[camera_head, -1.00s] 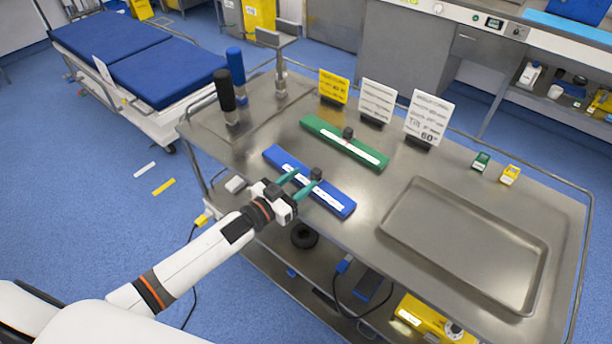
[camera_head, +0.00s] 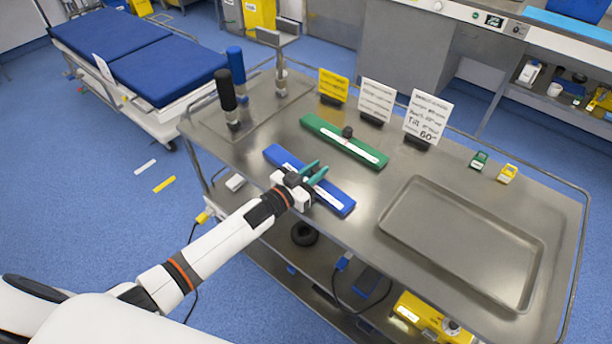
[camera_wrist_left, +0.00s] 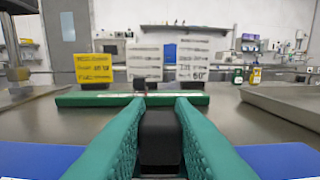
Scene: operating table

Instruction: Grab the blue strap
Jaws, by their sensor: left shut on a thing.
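The blue strap (camera_head: 335,198) lies flat on the metal cart top near its front edge, with a white label along it. Its two ends also show at the bottom of the left wrist view (camera_wrist_left: 275,160). My left gripper (camera_head: 314,172) is over the middle of the strap. Its green fingers are closed on the strap's black knob (camera_wrist_left: 160,138), which sits between them in the left wrist view. The gripper and wrist hide the strap's middle in the head view. My right gripper is out of view.
A green strap (camera_head: 345,142) with a black knob lies just behind. Yellow and white sign cards (camera_head: 376,100) stand at the back. A shallow metal tray (camera_head: 462,240) is on the right. Black and blue upright handles (camera_head: 227,90) stand at the left. A rail borders the cart.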

